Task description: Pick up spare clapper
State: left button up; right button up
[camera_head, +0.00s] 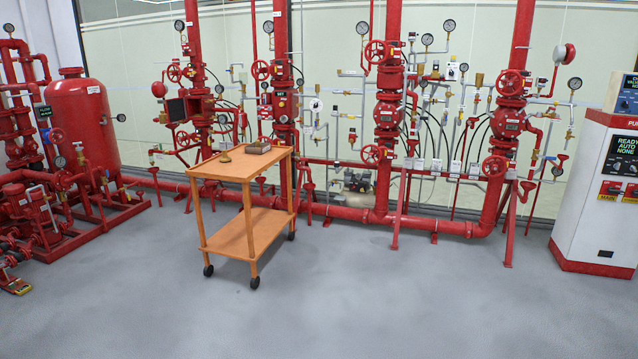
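A small brass-coloured object (225,158), perhaps the spare clapper, lies on the top shelf of an orange wheeled cart (240,170). It is too small to make out clearly. Beside it, to the right on the same shelf, is a dark box or tray (258,147); I cannot tell what is in it. The cart stands some way off, left of the picture's middle, in front of the red pipes. Neither of my grippers is in view.
Red valve risers (388,115) and a low horizontal pipe (350,214) run behind the cart. A red tank (82,120) stands at the left. A white and red control cabinet (590,200) stands at the right. The grey floor (350,300) in front is clear.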

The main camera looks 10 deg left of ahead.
aim_at(225, 158)
jog(key=i+j+u, duration=0.6)
jog(key=i+u, duration=0.15)
jog(key=i, duration=0.15)
jog(key=i+u, duration=0.4)
jog(key=i+j, duration=0.15)
jog(key=i, duration=1)
jog(key=i+j, duration=0.15)
jog(key=i, duration=1.05)
jog(key=j+u, duration=0.05)
